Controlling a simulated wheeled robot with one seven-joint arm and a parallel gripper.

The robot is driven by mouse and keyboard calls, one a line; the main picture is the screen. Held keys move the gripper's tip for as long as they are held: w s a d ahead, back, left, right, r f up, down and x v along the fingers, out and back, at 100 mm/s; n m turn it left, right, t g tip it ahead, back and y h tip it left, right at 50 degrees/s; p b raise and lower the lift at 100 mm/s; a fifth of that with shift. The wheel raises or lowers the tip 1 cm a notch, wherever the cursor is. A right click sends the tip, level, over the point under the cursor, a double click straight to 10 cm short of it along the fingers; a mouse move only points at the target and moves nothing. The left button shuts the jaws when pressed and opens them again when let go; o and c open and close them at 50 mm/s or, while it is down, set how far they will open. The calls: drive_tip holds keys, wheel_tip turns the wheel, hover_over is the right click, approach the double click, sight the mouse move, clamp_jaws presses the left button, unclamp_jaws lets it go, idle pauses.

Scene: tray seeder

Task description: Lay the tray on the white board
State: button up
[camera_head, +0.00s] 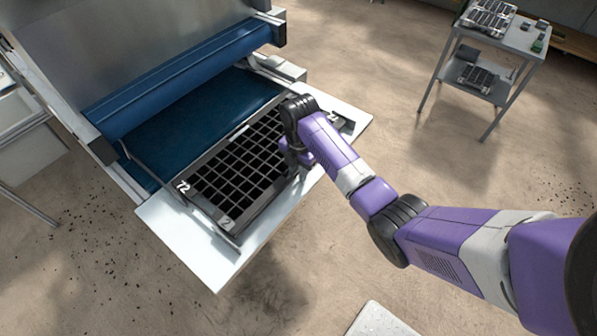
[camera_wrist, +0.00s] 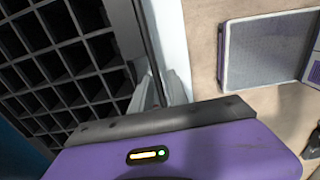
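The tray (camera_head: 197,204) is black with a grid of many square cells and white number marks at its corners. It appears to lie flat on the white board (camera_head: 190,240), in front of the blue belt; I cannot tell whether its whole underside touches. My gripper (camera_head: 290,166) is at the middle of the tray's near long side. In the wrist view the two pale fingers (camera_wrist: 162,92) stand close together on either side of the tray's dark rim (camera_wrist: 122,45), and look shut on it. The white board (camera_wrist: 172,35) shows just outside the rim there.
The seeder's blue belt (camera_head: 190,125) and blue roller (camera_head: 180,80) lie behind the tray. A small wheeled-height table (camera_head: 519,42) with other trays stands at the upper right. A pale platform (camera_head: 378,322) is at the bottom edge. Open floor lies between.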

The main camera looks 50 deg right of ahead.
drive_tip(key=shift+o, duration=0.2)
wheel_tip(320, 180, up, 12)
drive_tip(key=shift+r+p, duration=0.15)
drive_tip(key=shift+p, duration=0.25)
idle(0.8)
